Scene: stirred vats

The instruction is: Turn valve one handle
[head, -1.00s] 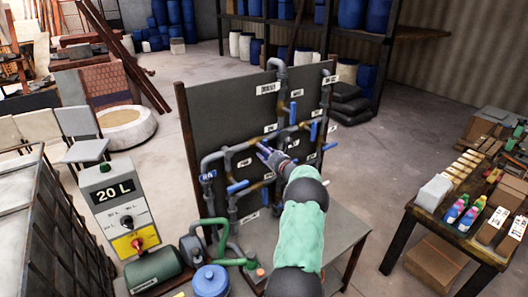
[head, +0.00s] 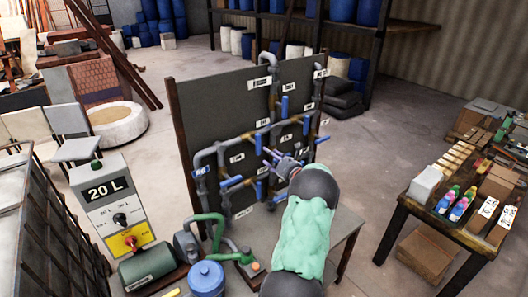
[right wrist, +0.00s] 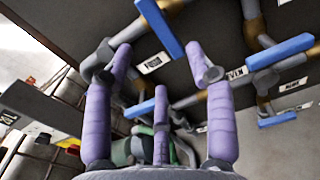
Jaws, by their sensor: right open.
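A dark upright panel (head: 215,110) carries grey pipes with several blue valve handles. One upright handle (head: 258,143) is just left of my right gripper (head: 272,158). Another handle (head: 231,181) sticks out lower left, and one (head: 285,107) stands upright higher up. The labels are too small to tell which is valve one. In the right wrist view my right gripper (right wrist: 160,80) has its purple fingers spread with nothing between them. A blue handle (right wrist: 160,28) lies ahead beyond the fingertips; others are at the right (right wrist: 280,50) and lower right (right wrist: 277,120). My left gripper is out of view.
A control box (head: 112,205) marked 20 L, a green motor (head: 147,267) and a blue vessel (head: 208,280) stand at the lower left. A table (head: 405,205) with bottles and boxes is at the right. Open floor lies between the panel and that table.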

